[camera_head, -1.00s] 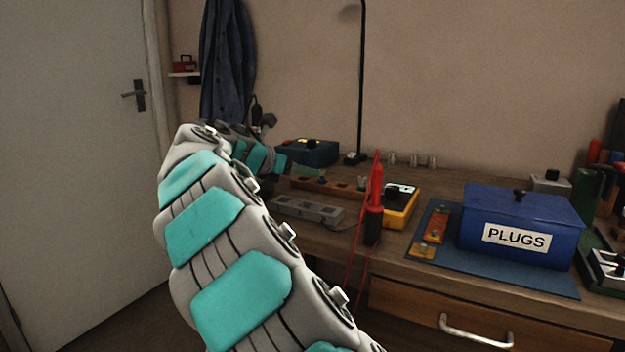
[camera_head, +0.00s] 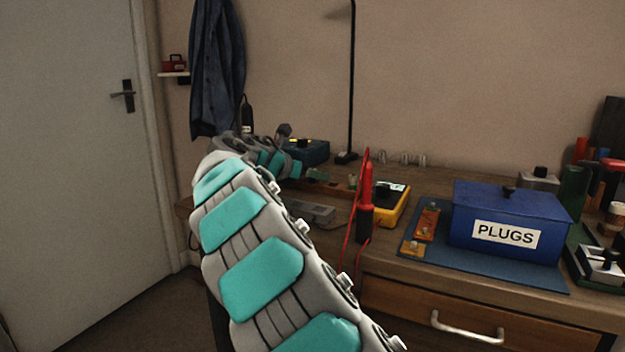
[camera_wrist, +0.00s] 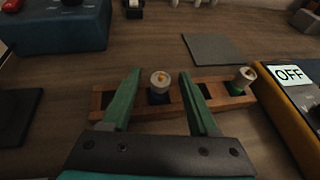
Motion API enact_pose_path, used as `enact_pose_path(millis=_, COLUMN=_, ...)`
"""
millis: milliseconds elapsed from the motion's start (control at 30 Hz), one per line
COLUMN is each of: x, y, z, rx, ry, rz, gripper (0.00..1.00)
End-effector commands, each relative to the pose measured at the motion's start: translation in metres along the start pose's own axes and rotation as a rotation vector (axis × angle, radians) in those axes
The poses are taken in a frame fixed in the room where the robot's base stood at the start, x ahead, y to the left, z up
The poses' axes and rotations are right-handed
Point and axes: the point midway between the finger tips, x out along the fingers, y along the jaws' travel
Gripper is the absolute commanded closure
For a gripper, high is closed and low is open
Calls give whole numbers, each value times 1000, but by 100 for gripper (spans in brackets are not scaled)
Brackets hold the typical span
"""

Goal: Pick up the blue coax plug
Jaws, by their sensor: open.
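In the wrist view a wooden rack (camera_wrist: 222,102) with square slots lies across the middle. The blue coax plug (camera_wrist: 160,82) stands in one slot, with a pale round top and a dark blue lower part. My gripper (camera_wrist: 159,74) is open, one green finger on each side of this plug in the picture. I cannot tell whether the fingers are down at its height. A second plug (camera_wrist: 243,79) with a green lower part stands in a slot to the right. In the head view my arm hides most of the rack, and I cannot make out the blue plug.
A yellow meter (camera_wrist: 279,112) reading OFF is right of the rack. A dark blue box (camera_wrist: 62,32) is at the upper left. A grey pad (camera_wrist: 213,49) lies behind the rack. In the head view a red probe (camera_head: 366,188) stands before the meter, and a blue PLUGS box (camera_head: 510,215) is farther right.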

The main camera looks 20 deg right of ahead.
Motion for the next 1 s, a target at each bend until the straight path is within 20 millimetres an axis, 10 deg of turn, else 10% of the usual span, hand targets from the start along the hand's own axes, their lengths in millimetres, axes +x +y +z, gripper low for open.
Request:
enact_pose_path(millis=533, x=0, y=0, z=0, rx=1, ry=0, rz=1, gripper=99)
enact_pose_path(millis=1000, x=-1, y=0, z=0, rx=1, ry=0, rz=1, gripper=100)
